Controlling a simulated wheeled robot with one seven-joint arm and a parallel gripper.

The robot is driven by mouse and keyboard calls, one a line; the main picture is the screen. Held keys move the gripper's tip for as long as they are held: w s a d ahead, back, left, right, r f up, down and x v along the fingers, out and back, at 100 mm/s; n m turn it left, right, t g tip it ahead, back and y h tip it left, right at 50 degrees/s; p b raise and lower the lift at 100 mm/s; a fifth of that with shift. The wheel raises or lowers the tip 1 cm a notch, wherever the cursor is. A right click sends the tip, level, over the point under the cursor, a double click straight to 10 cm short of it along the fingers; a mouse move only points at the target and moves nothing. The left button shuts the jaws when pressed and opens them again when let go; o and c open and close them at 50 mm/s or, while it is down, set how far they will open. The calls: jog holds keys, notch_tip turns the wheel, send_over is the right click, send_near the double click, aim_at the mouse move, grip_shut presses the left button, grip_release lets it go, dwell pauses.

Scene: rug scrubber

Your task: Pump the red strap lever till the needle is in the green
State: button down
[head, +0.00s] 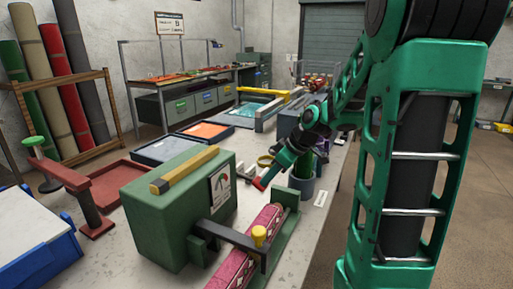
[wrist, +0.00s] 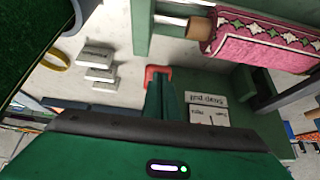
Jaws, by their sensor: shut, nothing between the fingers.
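My gripper (head: 272,174) is shut and empty, beyond the right side of the green machine box (head: 160,210). In the wrist view, its closed fingers (wrist: 164,88) reach to a small red piece (wrist: 157,72), which looks like the strap lever's end. That red end (head: 259,184) also shows at the fingertips in the head view. Whether they touch is unclear, and the fingers hide part of it. A label reading "Strap pull" (wrist: 207,99) is beside the fingers. The white gauge (head: 221,187) on the box has a green zone; its needle is too small to read surely.
A rolled pink rug (head: 236,268) lies in a green frame in front of the box, near a yellow knob (head: 260,234). A grey-green cup (head: 302,185) stands close to my gripper. A red post (head: 88,214) with a green-knobbed arm stands left.

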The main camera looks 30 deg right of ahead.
jog(key=shift+s+f, duration=0.25)
jog(key=shift+f, duration=0.2)
jog(key=d+v, duration=0.1)
jog(key=v, duration=1.3)
jog(key=shift+s+f, duration=0.35)
jog(key=shift+s, duration=0.05)
jog(key=s+a+f+m+g+h, duration=0.1)
jog(key=s+f+m+g, duration=0.1)
jog(key=s, duration=0.5)
jog(key=s+a+f+m+g+h, duration=0.1)
jog(key=s+a+f+m, duration=0.1)
jog(key=s+f+m, duration=0.3)
jog(key=s+a+f+m+g+h, duration=0.1)
jog(key=s+f+m, duration=0.3)
jog(key=s, duration=0.5)
jog(key=shift+s+a+m+g, duration=0.15)
jog(key=shift+a+m+g, duration=0.3)
jog(key=shift+m+g, duration=0.45)
